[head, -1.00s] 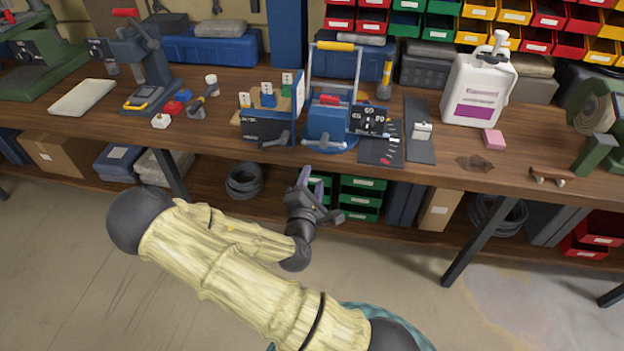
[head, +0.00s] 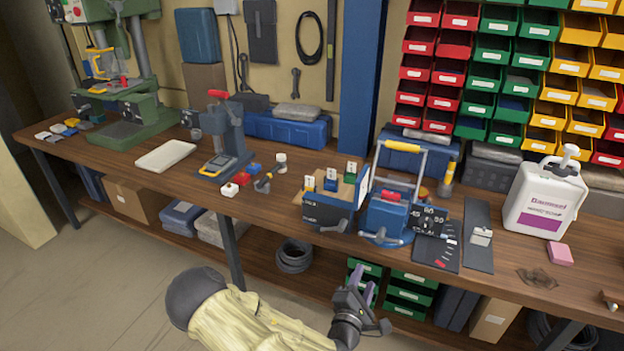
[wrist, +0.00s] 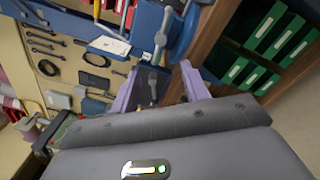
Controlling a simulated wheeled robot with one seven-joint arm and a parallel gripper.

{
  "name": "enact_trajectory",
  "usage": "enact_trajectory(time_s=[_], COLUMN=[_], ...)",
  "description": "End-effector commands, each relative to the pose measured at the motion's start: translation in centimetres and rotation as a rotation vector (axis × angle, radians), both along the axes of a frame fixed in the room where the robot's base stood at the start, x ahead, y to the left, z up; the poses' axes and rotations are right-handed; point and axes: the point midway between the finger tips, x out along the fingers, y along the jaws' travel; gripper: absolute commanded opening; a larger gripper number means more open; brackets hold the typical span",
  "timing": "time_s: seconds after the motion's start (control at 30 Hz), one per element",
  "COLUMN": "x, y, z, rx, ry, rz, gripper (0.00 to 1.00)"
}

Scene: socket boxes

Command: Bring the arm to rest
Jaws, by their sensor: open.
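My gripper (head: 366,289) is in front of the workbench (head: 262,217), at about the height of its lower shelf, in the head view. Its two purple fingers (wrist: 158,90) show apart in the wrist view, with nothing between them. My arm, in a pale yellow sleeve with dark joints, is folded low at the bottom of the head view. Its lower part is out of the picture.
On the bench stand a blue fixture with a yellow handle (head: 388,215), a socket box (head: 328,205), a white jug (head: 545,200) and a green drill press (head: 125,80). Green bins (head: 410,295) sit on the shelf behind my gripper. Open floor (head: 100,290) lies at left.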

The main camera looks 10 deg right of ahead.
Motion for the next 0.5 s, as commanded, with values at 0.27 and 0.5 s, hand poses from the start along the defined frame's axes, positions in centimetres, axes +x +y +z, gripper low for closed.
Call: enact_trajectory(time_s=[0.27, 0.5], x=[-0.7, -2.2], y=[-1.1, -0.2], z=[-1.4, -3.3], rx=[0.282, 0.786], ry=[0.025, 0.065], rz=[-0.119, -0.33], gripper=[0.46, 0.46])
